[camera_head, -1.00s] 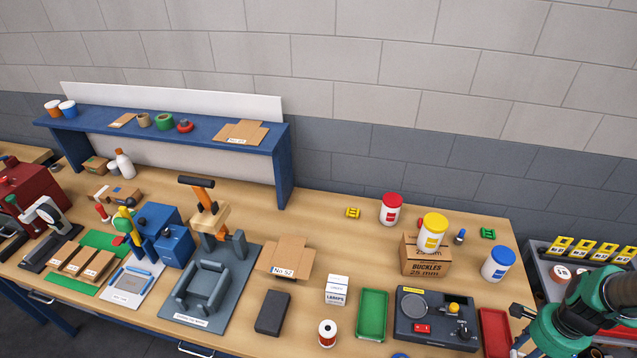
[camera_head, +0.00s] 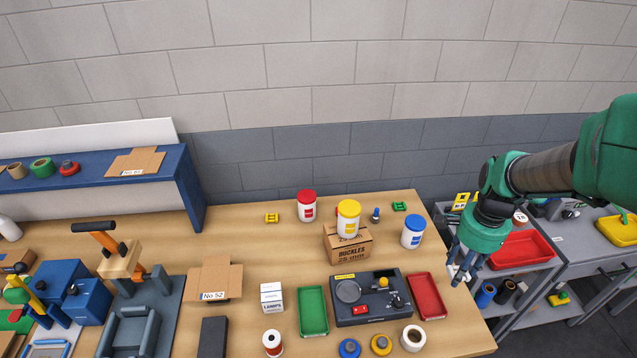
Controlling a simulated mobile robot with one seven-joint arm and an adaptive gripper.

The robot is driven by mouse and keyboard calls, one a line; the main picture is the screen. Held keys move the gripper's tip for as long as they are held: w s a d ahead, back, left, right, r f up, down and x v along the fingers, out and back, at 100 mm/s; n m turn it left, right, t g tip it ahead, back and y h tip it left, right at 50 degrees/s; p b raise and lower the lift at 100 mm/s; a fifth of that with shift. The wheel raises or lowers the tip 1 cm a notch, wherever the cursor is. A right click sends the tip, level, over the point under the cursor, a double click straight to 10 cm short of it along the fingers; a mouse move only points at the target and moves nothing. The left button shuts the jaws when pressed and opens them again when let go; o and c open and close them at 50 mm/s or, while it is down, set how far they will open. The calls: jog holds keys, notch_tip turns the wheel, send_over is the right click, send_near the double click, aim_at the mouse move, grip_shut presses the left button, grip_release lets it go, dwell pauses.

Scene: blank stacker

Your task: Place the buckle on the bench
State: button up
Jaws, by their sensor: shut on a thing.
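My gripper (camera_head: 460,268) is at the right, by the right end of the wooden bench (camera_head: 252,240). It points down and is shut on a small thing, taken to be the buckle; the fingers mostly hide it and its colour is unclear. A yellow buckle-like piece (camera_head: 271,217) and a green one (camera_head: 399,206) lie on the back of the bench. A small red piece is mostly hidden behind the yellow-lidded jar (camera_head: 348,219). That jar stands on a cardboard box marked BUCKLES (camera_head: 348,253).
Red-lidded (camera_head: 307,206) and blue-lidded (camera_head: 413,232) jars stand near the back. A green tray (camera_head: 313,312), a dark device (camera_head: 370,312) and a red tray (camera_head: 427,297) crowd the front right. Bare wood shows left of the box. A grey cart with a red bin (camera_head: 522,249) stands right.

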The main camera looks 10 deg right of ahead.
jog(key=w+a+r+n+p, duration=0.2)
jog(key=w+a+n, duration=0.1)
jog(key=w+a, duration=1.15)
jog(key=w+a+r+n+p, duration=0.25)
jog(key=w+a, duration=0.85)
jog(key=w, duration=0.6)
jog(key=w+a+f+n+p, duration=0.1)
jog(key=w+a+f+n, duration=0.1)
jog(key=a, duration=1.1)
jog(key=w+a+f+n+p, duration=0.1)
jog(key=w+a+f+p, duration=0.15)
jog(key=a, duration=1.05)
jog(key=w+a+f+n+p, duration=0.1)
jog(key=w+a+n, duration=0.15)
jog(key=a, duration=1.05)
notch_tip(320, 180, down, 11)
jog(key=m, duration=0.1)
jog(key=shift+d, duration=0.35)
jog(key=shift+f, duration=0.1)
jog(key=shift+f, duration=3.05)
